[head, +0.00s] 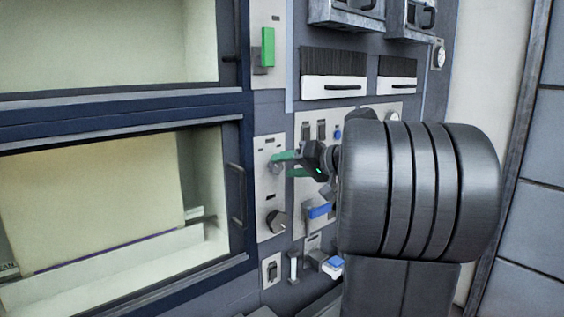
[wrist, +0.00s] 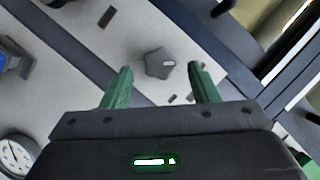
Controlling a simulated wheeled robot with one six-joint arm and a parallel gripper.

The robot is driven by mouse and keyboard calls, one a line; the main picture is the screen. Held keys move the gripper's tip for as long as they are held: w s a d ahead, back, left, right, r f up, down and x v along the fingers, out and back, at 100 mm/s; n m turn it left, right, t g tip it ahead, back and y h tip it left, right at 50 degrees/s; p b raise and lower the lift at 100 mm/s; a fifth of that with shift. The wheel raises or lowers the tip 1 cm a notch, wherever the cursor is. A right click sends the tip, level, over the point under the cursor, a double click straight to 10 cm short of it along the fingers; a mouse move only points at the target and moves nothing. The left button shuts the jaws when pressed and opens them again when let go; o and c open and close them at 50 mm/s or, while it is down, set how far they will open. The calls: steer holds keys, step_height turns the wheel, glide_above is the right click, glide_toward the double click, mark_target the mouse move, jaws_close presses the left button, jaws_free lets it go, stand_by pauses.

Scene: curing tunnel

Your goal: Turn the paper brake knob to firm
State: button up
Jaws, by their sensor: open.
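A small grey lobed knob (wrist: 158,64) with a pale pointer mark sits on a light panel plate in the wrist view. In the head view this knob (head: 276,168) is partly hidden by my fingers. My gripper (wrist: 161,70) has its two green fingers apart, one on each side of the knob in the picture, with gaps visible. In the head view my gripper (head: 284,166) is close in front of the plate. I cannot tell whether the fingers reach around the knob. No label is readable, so I cannot tell the firm mark.
A larger dark knob (head: 276,221) is lower on the same plate. A blue-handled control (head: 319,211) and switches are to the right, partly behind my arm. A door handle (head: 236,195) stands out at the left. A gauge (wrist: 16,155) shows at the wrist view's lower left.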

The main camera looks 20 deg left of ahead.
mark_target(276, 167)
steer(key=shift+x, duration=1.15)
steer(key=c, duration=1)
